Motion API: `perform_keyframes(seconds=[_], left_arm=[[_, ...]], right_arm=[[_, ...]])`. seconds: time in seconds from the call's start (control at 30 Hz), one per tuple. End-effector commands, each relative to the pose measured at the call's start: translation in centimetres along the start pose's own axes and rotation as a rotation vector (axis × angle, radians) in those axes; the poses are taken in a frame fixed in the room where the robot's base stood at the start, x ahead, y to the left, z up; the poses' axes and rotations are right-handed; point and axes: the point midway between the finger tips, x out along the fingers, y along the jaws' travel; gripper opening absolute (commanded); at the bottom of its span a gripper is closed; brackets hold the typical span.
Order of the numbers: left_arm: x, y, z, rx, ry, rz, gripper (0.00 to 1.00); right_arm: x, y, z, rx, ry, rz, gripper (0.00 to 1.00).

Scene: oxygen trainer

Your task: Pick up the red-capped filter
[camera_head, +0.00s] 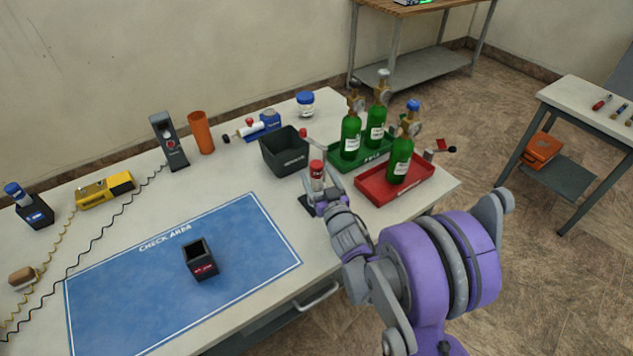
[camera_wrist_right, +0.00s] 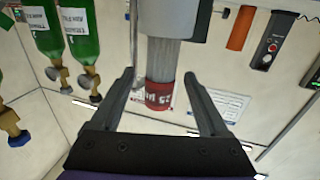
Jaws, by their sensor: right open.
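The red-capped filter (camera_head: 316,168) stands upright near the right end of the table, its lower part hidden by my right gripper in the head view. My right gripper (camera_head: 319,192) is low, close by the filter. In the right wrist view, which is upside down, the filter's red cap (camera_wrist_right: 160,95) and grey body appear between the two open fingers (camera_wrist_right: 160,82). A gap shows on each side of it. I cannot tell how deep it sits between them. My left gripper is not in view.
A black bin (camera_head: 285,153) stands just behind the filter. Green bottles stand in the green tray (camera_head: 338,162) and red tray (camera_head: 375,190) to the right. An empty black holder (camera_head: 200,262) stands on the blue check area mat (camera_head: 130,285). A blue-capped item (camera_head: 30,205) is far left.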

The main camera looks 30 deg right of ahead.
Motion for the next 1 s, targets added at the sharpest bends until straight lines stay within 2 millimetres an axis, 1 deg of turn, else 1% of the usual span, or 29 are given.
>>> perform_keyframes(seconds=[0.03, 0.1, 0.33, 0.37, 0.4, 0.57, 0.7, 0.8, 1.0], left_arm=[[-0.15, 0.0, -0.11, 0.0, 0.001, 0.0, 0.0], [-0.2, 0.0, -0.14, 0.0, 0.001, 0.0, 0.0], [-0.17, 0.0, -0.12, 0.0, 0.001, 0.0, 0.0], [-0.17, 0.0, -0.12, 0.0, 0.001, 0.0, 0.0], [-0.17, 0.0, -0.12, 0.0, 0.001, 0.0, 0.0], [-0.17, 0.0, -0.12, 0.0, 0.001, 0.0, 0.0], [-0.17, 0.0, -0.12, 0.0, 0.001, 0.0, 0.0], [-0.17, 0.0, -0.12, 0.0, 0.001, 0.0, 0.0], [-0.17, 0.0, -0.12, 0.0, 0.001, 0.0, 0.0]], right_arm=[[0.63, -0.03, -0.07, 0.001, 0.0, 0.0, 0.79], [1.07, -0.03, -0.06, 0.001, 0.0, 0.0, 0.79], [1.2, -0.02, 0.0, 0.0, 0.0, 0.0, 0.79], [1.19, -0.02, 0.0, 0.0, 0.0, 0.0, 0.77], [1.19, -0.02, 0.0, 0.0, 0.0, 0.0, 0.69], [1.18, -0.02, 0.0, 0.0, -0.001, 0.0, 0.41], [1.17, -0.01, 0.0, 0.0, -0.001, 0.0, 0.15], [1.17, -0.01, 0.0, 0.0, 0.0, 0.0, 0.0], [1.17, -0.01, -0.02, 0.0, 0.0, 0.0, 0.0]])
